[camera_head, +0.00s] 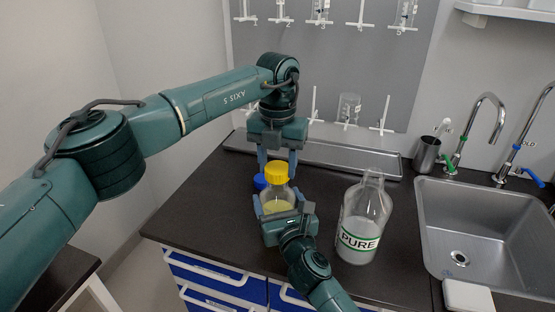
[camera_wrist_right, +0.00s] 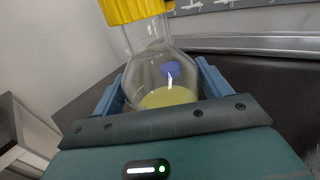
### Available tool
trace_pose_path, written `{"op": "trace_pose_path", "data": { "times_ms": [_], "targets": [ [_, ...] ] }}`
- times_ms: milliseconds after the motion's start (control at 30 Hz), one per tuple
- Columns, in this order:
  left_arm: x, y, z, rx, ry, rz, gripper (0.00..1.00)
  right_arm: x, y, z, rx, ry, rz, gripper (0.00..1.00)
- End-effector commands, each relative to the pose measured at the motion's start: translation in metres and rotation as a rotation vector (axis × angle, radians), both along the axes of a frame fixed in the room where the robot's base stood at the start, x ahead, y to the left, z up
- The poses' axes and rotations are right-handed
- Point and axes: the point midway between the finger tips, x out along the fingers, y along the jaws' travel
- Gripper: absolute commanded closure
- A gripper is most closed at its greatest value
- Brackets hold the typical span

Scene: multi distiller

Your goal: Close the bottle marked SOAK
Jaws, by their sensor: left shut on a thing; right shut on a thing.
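A clear bottle (camera_head: 278,198) with yellow liquid stands near the counter's front left; it also shows in the right wrist view (camera_wrist_right: 150,72). No SOAK mark is readable from here. A yellow cap (camera_head: 277,172) is at the top of its neck, also in the right wrist view (camera_wrist_right: 135,8); I cannot tell how tightly it sits. My left gripper (camera_head: 277,176) comes from above, shut on the yellow cap. My right gripper (camera_head: 279,207) is shut around the bottle's body from the front, its fingers on both sides in the right wrist view (camera_wrist_right: 160,88).
A blue cap (camera_head: 259,181) shows close behind the bottle at left. A clear bottle marked PURE (camera_head: 361,222) stands open to the right. A metal tray (camera_head: 345,157) lies along the back wall. The sink (camera_head: 480,225) is at far right. Dark counter is free between the bottles.

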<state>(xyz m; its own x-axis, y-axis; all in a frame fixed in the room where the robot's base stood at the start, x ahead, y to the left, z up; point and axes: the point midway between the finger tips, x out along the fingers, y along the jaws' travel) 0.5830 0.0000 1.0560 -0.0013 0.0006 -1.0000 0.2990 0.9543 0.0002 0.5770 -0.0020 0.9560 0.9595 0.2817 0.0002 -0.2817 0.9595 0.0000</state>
Motion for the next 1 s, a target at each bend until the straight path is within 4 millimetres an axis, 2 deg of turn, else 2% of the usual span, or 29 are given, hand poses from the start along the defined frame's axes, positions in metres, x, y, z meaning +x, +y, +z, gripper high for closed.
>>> {"op": "trace_pose_path", "data": {
  "times_ms": [400, 967, 1000],
  "targets": [
    [0.000, 0.000, 0.000, 0.000, 0.000, 0.000, 0.75, 0.000, 0.000, -0.001, -0.001, 0.002, 0.000, 0.64],
    [0.000, 0.000, -0.011, 0.000, 0.001, 0.000, 0.75, 0.000, 0.000, -0.001, -0.001, 0.002, 0.000, 0.64],
    [0.000, 0.000, -0.012, 0.000, 0.001, 0.000, 0.75, 0.000, 0.000, -0.001, -0.001, 0.002, 0.000, 0.87]
  ]
}}
